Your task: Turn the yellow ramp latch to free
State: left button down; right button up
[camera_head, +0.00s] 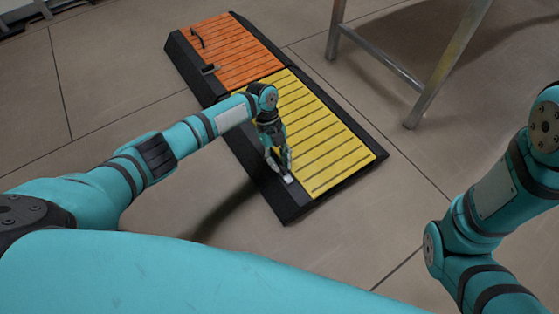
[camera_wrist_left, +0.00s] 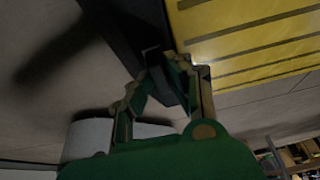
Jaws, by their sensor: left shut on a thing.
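The yellow ramp (camera_head: 326,140) with dark stripes lies in a black frame on the floor; it also shows at the upper right of the left wrist view (camera_wrist_left: 240,30). Its latch (camera_head: 288,179) is a small light piece at the black near-left border. My left gripper (camera_head: 283,168) reaches down to it from above and is shut on it. In the left wrist view the fingers (camera_wrist_left: 168,100) close around a dark part beside the yellow panel, and the latch's angle cannot be told. My right arm is at the right edge of the head view, its gripper out of view.
An orange ramp panel (camera_head: 225,50) with a dark handle (camera_head: 197,38) and a latch (camera_head: 210,69) adjoins the yellow one at the far left. A metal table leg (camera_head: 448,65) stands behind to the right. The tiled floor (camera_head: 120,95) around the ramp is mostly clear.

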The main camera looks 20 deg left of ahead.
pick_arm(q)
jog(key=c, duration=1.3)
grip_release()
jog(key=shift+r, duration=0.1)
jog(key=v, duration=1.1)
jog(key=shift+w+r, duration=0.1)
jog(key=shift+r, duration=0.3)
